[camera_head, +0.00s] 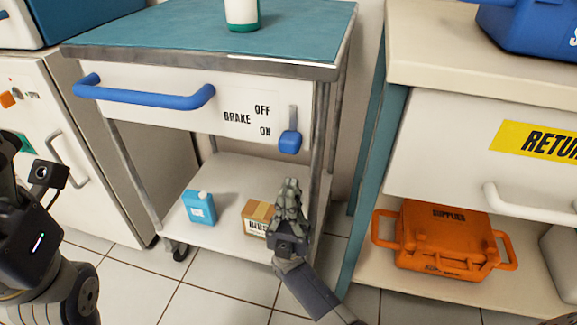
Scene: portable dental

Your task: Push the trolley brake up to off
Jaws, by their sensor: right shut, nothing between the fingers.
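The trolley (205,52) has a teal top and a white front panel marked BRAKE, with OFF above and ON below. The brake lever (290,142) has a blue knob that sits low, beside the ON label, with a grey slot or stem above it. My right gripper (290,184) is shut and empty. It appears below the knob in the picture, with a gap between them, in front of the lower shelf. My left arm (30,220) is at the left edge; its fingertips are not clearly visible.
A blue push handle (145,95) sticks out at the trolley's left. A bottle (242,14) stands on top. The lower shelf holds a blue jug (199,207) and a cardboard box (257,216). At right, a cabinet (430,130) stands above an orange supplies case (440,240).

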